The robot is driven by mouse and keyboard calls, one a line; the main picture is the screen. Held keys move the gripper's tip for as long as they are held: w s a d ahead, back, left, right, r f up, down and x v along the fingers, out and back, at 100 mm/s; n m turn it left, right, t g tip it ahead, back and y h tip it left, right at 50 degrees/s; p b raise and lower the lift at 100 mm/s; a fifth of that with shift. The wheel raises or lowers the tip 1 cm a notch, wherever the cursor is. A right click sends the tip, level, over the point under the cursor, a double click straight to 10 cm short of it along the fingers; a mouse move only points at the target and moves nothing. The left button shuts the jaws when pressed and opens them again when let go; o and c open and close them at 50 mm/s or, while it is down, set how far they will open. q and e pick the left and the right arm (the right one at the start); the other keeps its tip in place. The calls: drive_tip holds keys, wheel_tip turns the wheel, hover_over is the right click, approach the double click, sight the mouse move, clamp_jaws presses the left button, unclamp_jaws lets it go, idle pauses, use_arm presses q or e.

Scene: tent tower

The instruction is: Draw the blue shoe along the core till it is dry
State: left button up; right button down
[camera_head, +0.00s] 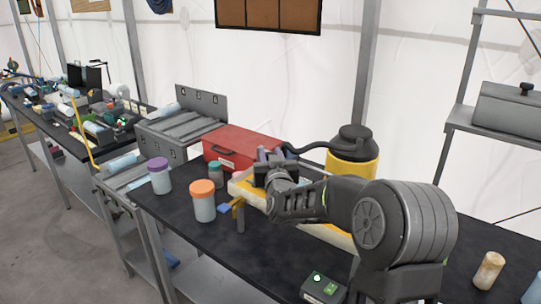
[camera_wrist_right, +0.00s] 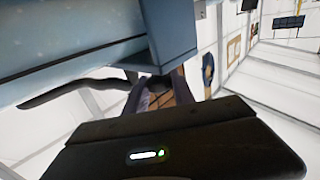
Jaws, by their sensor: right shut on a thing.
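My right gripper (camera_head: 268,172) is over the pale, cream-and-yellow core (camera_head: 243,188) in the middle of the dark bench. It is shut on a small lavender-grey piece (camera_head: 268,154), which also shows in the right wrist view (camera_wrist_right: 138,97). I cannot tell whether this piece is the blue shoe, as the gripper hides most of it. A small blue piece (camera_head: 225,208) sits beside a yellow bracket at the near left end of the core. My arm covers much of the core's right part. My left gripper is not in view.
A red case (camera_head: 240,146) and a yellow-black tank (camera_head: 352,150) with a hose stand behind the core. Purple-lidded (camera_head: 159,178), green-lidded (camera_head: 215,174) and orange-lidded (camera_head: 203,203) jars stand left. A control box (camera_head: 323,288) is at the front edge.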

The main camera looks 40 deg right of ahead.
idle(0.3)
drive_tip(key=shift+w+a+b, duration=0.2)
drive_tip(key=shift+w+b, duration=0.05)
drive_tip(key=shift+w, duration=0.35)
drive_tip(key=shift+w+a+b, duration=0.2)
drive_tip(key=shift+w+b, duration=0.05)
drive_tip(key=shift+w, duration=0.3)
drive_tip(key=shift+r, duration=0.1)
drive_tip(key=c, duration=1.4)
unclamp_jaws()
drive_tip(key=o, duration=0.3)
drive_tip(key=shift+w, duration=0.15)
drive_tip(key=shift+o, duration=0.2)
